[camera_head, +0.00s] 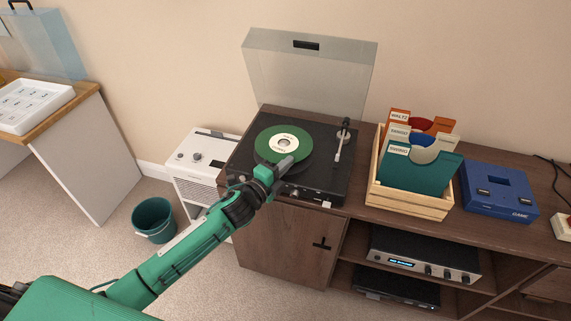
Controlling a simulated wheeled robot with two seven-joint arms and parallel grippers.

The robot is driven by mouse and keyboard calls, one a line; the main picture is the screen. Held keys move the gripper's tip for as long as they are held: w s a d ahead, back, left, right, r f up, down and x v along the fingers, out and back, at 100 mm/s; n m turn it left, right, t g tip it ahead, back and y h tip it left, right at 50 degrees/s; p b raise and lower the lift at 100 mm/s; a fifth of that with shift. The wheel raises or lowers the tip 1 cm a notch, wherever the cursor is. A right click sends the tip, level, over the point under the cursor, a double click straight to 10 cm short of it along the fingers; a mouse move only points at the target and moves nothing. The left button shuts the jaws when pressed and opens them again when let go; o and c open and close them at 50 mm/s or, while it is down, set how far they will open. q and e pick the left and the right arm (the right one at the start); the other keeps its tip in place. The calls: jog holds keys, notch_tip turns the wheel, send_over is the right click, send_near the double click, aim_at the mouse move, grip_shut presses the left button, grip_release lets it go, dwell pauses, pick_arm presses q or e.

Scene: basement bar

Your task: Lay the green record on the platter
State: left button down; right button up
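The green record (265,146), with a pale centre label, is over the platter (261,160) of the black turntable (241,162). A dark strip of platter shows past the record's near left edge, so the record looks slightly offset and a little above it. My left gripper (284,164) reaches in from the front left and is shut on the record's near edge. The fingers hide part of that edge and of the platter. I cannot tell whether the record touches the platter. My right gripper is not in view.
The turntable's clear lid (310,80) stands open behind. The tonearm (340,143) is at the platter's right. A wooden crate (408,204) of record sleeves and a blue case (498,192) stand further right. A white appliance (196,158) is left, beside the cabinet.

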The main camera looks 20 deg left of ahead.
pick_arm(q)
jog(key=c, duration=1.6)
grip_release()
